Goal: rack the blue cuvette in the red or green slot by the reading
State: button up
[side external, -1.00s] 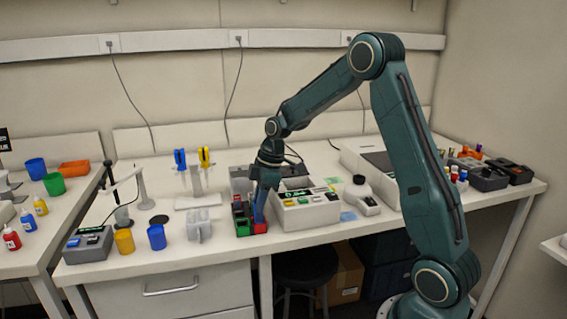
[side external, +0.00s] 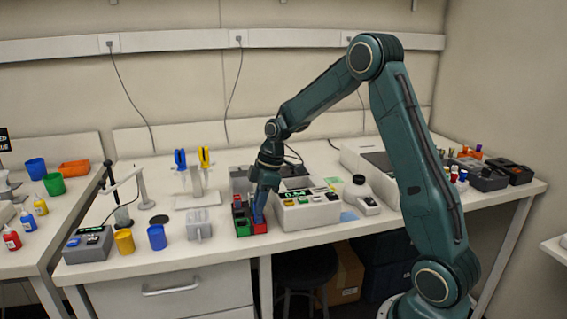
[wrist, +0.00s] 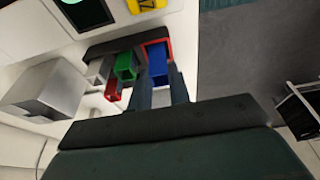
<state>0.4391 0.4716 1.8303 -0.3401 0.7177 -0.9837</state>
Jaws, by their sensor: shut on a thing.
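The blue cuvette (side external: 259,205) is upright in my gripper (side external: 262,192), over the right part of the small rack (side external: 243,230). In the wrist view the blue cuvette (wrist: 158,66) stands between the fingers of my gripper (wrist: 161,88), and its far end lies within a red-edged slot (wrist: 149,44). How deep it sits is hidden. A green piece (wrist: 125,67) of the rack is beside it on the left. The reader (side external: 305,212) right of the rack has a lit green display (side external: 296,194); its digits look like 0.54 but are small.
A grey block (side external: 199,224) stands left of the rack, then a blue cup (side external: 157,237) and a yellow cup (side external: 124,241). The table's front edge is close to the rack.

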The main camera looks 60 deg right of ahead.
aim_at(260, 221)
jog(key=shift+f, duration=0.95)
dwell(0.3)
jog(key=o, duration=0.8)
jog(key=shift+r, duration=0.1)
notch_tip(260, 221, up, 7)
jog(key=shift+f, duration=0.1)
dwell(0.8)
